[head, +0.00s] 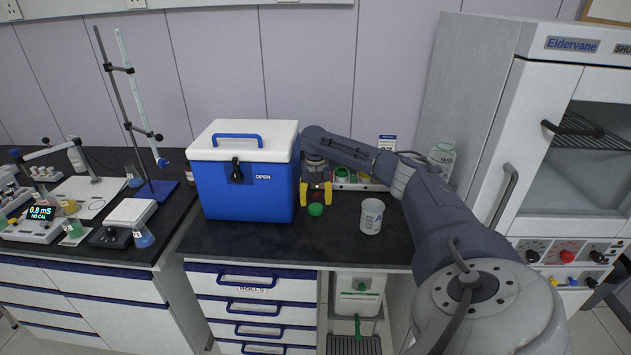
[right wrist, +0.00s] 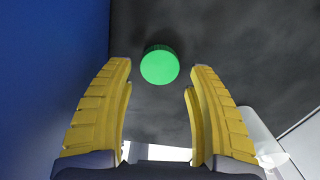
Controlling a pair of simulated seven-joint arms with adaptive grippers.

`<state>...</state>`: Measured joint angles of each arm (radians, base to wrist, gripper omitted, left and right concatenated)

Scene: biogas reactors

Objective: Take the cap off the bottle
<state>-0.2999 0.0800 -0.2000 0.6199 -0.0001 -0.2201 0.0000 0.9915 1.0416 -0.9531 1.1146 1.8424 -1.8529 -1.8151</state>
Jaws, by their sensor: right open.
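A round green cap (head: 315,209) shows on the dark counter, just right of the blue cooler; from above it also shows in the right wrist view (right wrist: 160,66). No bottle body can be made out beneath it, and I cannot tell whether it sits on a bottle. My right gripper (head: 316,198) is open, its yellow fingers pointing down above and around the cap's place. In the right wrist view the cap lies beyond the fingertips (right wrist: 162,75), roughly centred between them and untouched. My left gripper is not in view.
The blue cooler (head: 245,190) with a white lid stands close on the left of the gripper. A white beaker (head: 371,217) stands to the right. A rack with green-topped items (head: 345,174) is behind, partly hidden by my arm. The counter's front is clear.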

